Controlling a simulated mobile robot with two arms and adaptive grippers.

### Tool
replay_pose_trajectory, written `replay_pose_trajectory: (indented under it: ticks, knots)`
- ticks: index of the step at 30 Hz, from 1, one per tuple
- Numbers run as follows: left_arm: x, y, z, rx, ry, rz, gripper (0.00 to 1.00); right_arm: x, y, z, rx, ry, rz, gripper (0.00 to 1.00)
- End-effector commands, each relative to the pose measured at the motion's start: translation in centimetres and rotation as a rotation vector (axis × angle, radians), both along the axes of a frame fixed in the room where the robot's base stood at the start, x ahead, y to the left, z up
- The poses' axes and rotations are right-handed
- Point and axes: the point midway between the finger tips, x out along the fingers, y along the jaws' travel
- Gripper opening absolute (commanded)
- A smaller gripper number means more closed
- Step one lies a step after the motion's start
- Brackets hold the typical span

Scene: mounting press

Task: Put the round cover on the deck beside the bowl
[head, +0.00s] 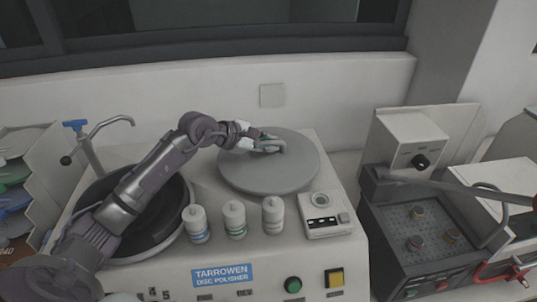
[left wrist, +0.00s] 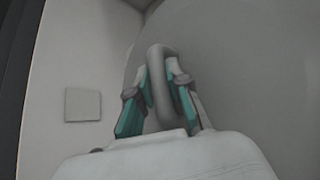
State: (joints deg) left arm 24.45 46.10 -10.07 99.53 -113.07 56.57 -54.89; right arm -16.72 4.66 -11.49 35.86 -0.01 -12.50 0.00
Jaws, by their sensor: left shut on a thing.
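The round cover (head: 255,177) is a flat grey disc with a loop handle (head: 281,147). In the head view it is on or just over the right part of the polisher's deck (head: 325,249), right of the bowl (head: 180,196); I cannot tell whether it touches the deck. The bowl is dark inside and uncovered, partly hidden by my left arm. My left gripper (head: 268,146) is shut on the cover's handle. In the left wrist view the fingers of my left gripper (left wrist: 159,95) stand on both sides of the grey handle (left wrist: 158,75). My right gripper is not in view.
Three white bottles (head: 235,219) stand on the deck in front of the cover. A small control box (head: 326,226) is at its front right. A tap (head: 98,135) rises behind the bowl. A dark press machine (head: 420,245) stands to the right. The wall is close behind.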

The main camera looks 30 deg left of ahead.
Motion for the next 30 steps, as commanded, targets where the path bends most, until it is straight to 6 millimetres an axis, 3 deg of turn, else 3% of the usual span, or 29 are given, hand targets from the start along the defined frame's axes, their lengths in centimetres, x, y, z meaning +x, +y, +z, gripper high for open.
replay_pose_trajectory:
  ticks: [1, 4, 15, 16, 20, 30]
  knots:
    - [0.0, -0.1, -1.2, -0.004, 0.001, 0.002, 0.00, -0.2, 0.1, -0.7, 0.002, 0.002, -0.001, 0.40]
    - [0.0, 0.0, -2.4, -0.003, -0.002, 0.001, 0.00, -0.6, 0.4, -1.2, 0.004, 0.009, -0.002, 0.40]
    - [0.0, 0.0, -2.7, -0.001, -0.003, 0.001, 0.00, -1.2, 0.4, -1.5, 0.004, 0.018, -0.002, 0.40]
    - [0.0, 0.0, -2.7, 0.000, -0.001, 0.001, 0.20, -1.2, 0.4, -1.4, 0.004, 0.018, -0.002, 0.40]
    - [0.0, 0.0, -2.7, 0.000, -0.001, 0.001, 0.42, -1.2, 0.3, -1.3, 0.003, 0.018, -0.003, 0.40]
    - [0.0, 0.0, -2.5, -0.001, 0.001, 0.000, 0.42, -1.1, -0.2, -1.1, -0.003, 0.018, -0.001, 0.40]
